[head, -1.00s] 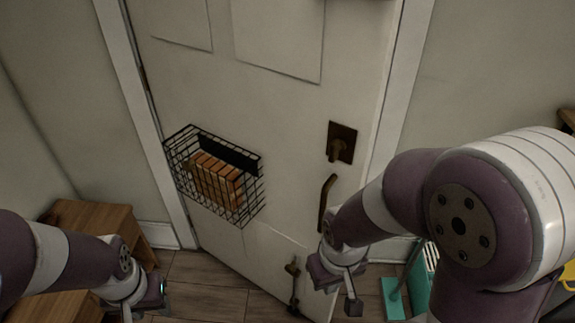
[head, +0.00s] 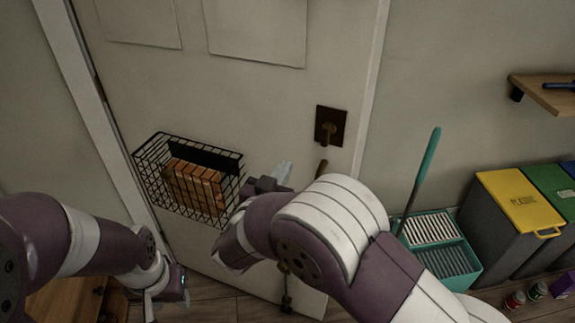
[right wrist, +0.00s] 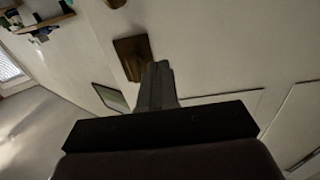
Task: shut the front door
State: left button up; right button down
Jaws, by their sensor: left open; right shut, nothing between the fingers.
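The white front door (head: 270,95) fills the middle of the head view. Its lower free corner stands out over the floor, so it looks slightly ajar. A dark lock plate with a knob (head: 329,126) is near its right edge; it also shows in the right wrist view (right wrist: 132,58). The pull handle (head: 321,169) below is mostly hidden by my right arm. My right gripper (head: 283,173) is shut and empty, close to the door face between basket and handle; I cannot tell whether it touches. It also shows in the right wrist view (right wrist: 157,82). My left gripper (head: 168,298) is open, low at left.
A black wire basket (head: 150,160) with a brown block-like item hangs on the door. A wooden piece of furniture (head: 62,290) is at lower left. A teal bucket (head: 460,262) with a mop stands right, beside bins (head: 515,195) and a wall shelf (head: 548,95).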

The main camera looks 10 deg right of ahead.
aim_at(305, 135)
jog(key=p+x, duration=0.1)
jog(key=x, duration=0.9)
jog(key=shift+w+r, duration=0.1)
jog(key=shift+w+d, duration=0.2)
jog(key=shift+w, duration=0.4)
